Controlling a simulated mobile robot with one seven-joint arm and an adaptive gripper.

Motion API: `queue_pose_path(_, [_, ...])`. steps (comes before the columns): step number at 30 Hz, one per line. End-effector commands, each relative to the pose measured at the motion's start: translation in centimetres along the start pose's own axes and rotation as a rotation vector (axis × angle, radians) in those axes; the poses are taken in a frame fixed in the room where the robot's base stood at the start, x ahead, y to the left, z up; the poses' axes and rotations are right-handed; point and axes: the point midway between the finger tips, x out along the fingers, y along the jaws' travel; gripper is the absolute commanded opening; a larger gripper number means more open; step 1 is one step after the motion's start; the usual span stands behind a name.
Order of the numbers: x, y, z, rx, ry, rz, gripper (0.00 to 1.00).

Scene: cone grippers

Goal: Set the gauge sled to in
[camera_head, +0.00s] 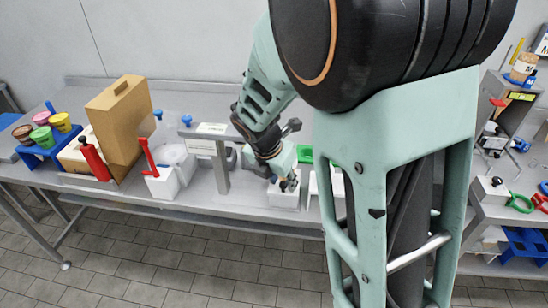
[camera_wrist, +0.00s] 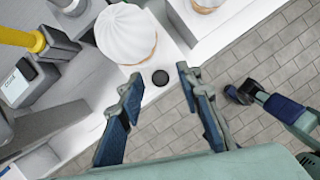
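My gripper (camera_head: 288,180) is over a white box-like fixture (camera_head: 283,199) at the front edge of the bench in the head view. In the wrist view my gripper (camera_wrist: 158,82) is open, with its two blue-padded fingers apart. I cannot tell for sure which part is the gauge sled, and no in marking is readable. My arm hides part of the bench.
A tan case (camera_head: 121,115), a red-handled lever (camera_head: 150,158) and coloured cups (camera_head: 60,122) in a blue rack stand left on the bench. A grey post with a sign (camera_head: 211,128) is close left of my gripper. Tiled floor (camera_head: 180,260) lies in front.

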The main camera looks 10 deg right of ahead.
Motion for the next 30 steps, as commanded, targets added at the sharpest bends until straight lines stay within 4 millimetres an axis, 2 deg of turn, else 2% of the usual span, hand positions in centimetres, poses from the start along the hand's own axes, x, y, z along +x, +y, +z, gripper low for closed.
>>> queue_pose_path(8, [0.1,0.0,0.0,0.000,0.000,0.000,0.31])
queue_pose_path(15, [0.1,0.0,0.0,0.000,0.000,0.000,0.05])
queue_pose_path(17, [0.1,0.0,0.0,0.000,0.000,0.000,0.00])
queue_pose_path(26, [0.1,0.0,0.0,0.000,0.000,0.000,0.00])
queue_pose_path(30, [-0.1,1.0,-0.3,-0.003,0.000,0.000,0.00])
